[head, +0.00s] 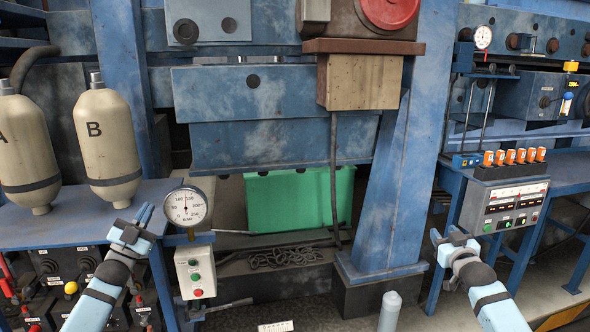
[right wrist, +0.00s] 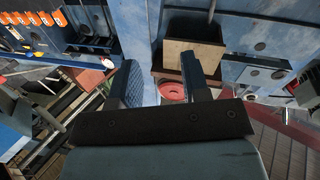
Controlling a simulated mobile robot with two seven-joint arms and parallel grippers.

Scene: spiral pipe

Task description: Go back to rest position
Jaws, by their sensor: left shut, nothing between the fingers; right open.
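My left gripper (head: 139,222) is shut and empty in the head view. It is in front of the blue shelf, left of the pressure gauge (head: 186,206). My right gripper (head: 453,236) is open and empty in the head view, left of and below the control panel (head: 503,205). In the right wrist view its two dark fingers (right wrist: 160,84) stand apart with nothing between them.
Bottles A (head: 25,150) and B (head: 107,140) stand on the blue shelf (head: 60,222) at left. A button box (head: 195,272) hangs below the gauge. A green bin (head: 290,200) stands at the back centre. A blue column (head: 400,150) rises between my arms.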

